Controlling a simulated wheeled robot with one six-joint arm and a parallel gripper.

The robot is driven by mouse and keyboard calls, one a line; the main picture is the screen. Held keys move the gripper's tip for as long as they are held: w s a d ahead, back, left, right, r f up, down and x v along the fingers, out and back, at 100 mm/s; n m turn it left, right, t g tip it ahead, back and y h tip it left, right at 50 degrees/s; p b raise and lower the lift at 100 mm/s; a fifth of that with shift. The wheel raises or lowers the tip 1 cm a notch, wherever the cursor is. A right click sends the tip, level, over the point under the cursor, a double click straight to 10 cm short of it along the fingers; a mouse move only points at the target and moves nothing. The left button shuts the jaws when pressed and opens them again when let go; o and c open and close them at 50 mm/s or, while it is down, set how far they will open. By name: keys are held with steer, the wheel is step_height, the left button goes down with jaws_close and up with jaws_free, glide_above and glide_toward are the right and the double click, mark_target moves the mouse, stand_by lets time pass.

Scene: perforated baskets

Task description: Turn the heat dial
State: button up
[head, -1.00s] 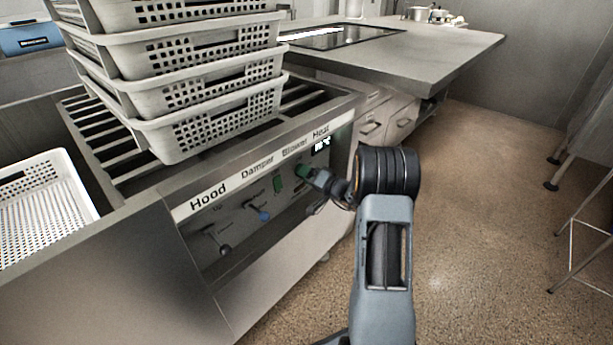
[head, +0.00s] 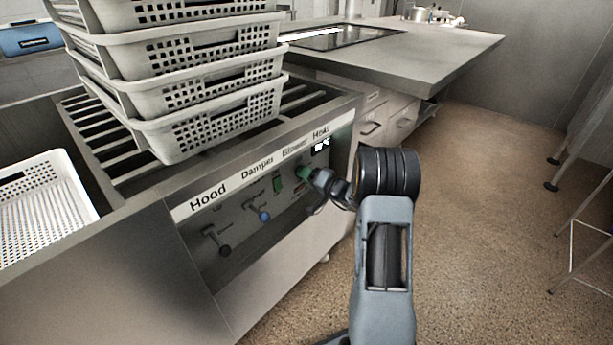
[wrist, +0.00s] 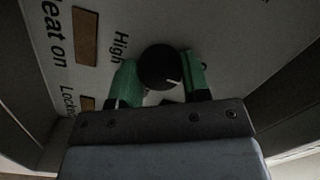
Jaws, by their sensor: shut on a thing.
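The heat dial (wrist: 160,68) is a round black knob with a white mark on its edge, seen in the wrist view on a pale panel lettered "High". My gripper (wrist: 158,84) has green fingers, one on each side of the dial, shut on it. In the head view my gripper (head: 304,173) reaches the control panel (head: 232,258) below the "Heat" label (head: 321,132). The dial is hidden there behind my gripper and arm.
The damper knob (head: 264,216) and hood lever (head: 224,250) stick out left of my gripper. Stacked perforated baskets (head: 205,138) stand on the slatted top above the panel. Open floor (head: 480,230) lies to the right.

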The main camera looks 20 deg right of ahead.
steer(key=shift+d+r+n+t+h+p, duration=0.1)
steer(key=shift+n+t+h+p, duration=0.35)
steer(key=shift+n+p, duration=3.4)
steer(key=shift+r+n+t+h+p, duration=0.15)
steer(key=shift+n+h, duration=0.6)
steer(key=shift+n, duration=6.8)
steer(key=shift+d+r+n+t+h+p, duration=0.1)
steer(key=shift+n+t+h+p, duration=0.35)
steer(key=shift+n+p, duration=3.45)
steer(key=n+b, duration=0.3)
steer(key=shift+f, duration=0.1)
steer(key=o, duration=0.9)
steer(key=shift+a+g, duration=0.1)
steer(key=shift+g, duration=0.15)
